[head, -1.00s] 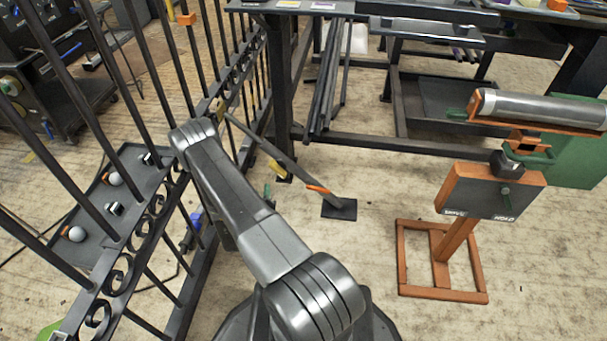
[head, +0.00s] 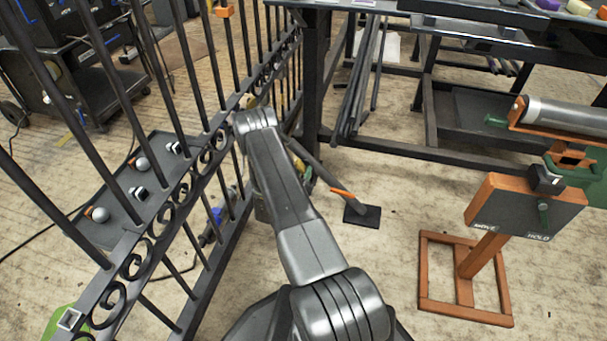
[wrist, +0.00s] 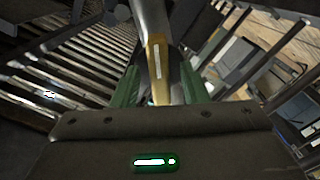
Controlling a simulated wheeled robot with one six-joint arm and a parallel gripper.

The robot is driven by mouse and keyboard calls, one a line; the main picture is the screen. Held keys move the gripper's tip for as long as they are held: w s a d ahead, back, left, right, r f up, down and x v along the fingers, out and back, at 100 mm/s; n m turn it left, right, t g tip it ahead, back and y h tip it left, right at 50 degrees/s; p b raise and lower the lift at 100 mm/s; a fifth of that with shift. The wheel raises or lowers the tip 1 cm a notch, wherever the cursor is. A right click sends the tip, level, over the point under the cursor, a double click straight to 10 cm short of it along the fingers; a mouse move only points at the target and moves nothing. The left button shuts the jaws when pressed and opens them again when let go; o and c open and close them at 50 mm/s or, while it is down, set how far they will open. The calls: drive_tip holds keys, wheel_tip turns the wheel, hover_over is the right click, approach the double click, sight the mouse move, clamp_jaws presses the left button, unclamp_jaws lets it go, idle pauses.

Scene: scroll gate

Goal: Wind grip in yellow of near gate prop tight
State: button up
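The near gate prop (head: 320,168) is a grey bar that slants from the gate down to a dark foot plate (head: 362,216) on the floor, with an orange band near its foot. In the wrist view a yellow grip (wrist: 158,72) with a pale stripe lies on a grey bar. My gripper (wrist: 158,80) has green fingers, one on each side of the yellow grip. Gaps show between the fingers and the grip, so it looks open around it. In the head view my arm hides most of the gripper and the grip.
The black barred gate (head: 187,165) runs along the left, close to my arm. A grey tray (head: 150,190) with white balls lies beyond it. A dark workbench (head: 312,90) stands behind. An orange stand (head: 468,285) with a sign is at right. Bare floor lies between prop and stand.

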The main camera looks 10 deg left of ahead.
drive_tip(key=shift+w, duration=0.9)
drive_tip(key=shift+c, duration=0.4)
clamp_jaws()
drive_tip(key=shift+f+n+b, duration=0.1)
drive_tip(key=shift+n+b, duration=0.3)
drive_tip(key=n+b, duration=0.1)
drive_tip(key=n, duration=0.1)
drive_tip(key=shift+n+b, duration=0.3)
drive_tip(key=shift+d+r+n+b, duration=0.15)
drive_tip(key=shift+n+b, duration=0.5)
drive_tip(key=shift+n, duration=1.95)
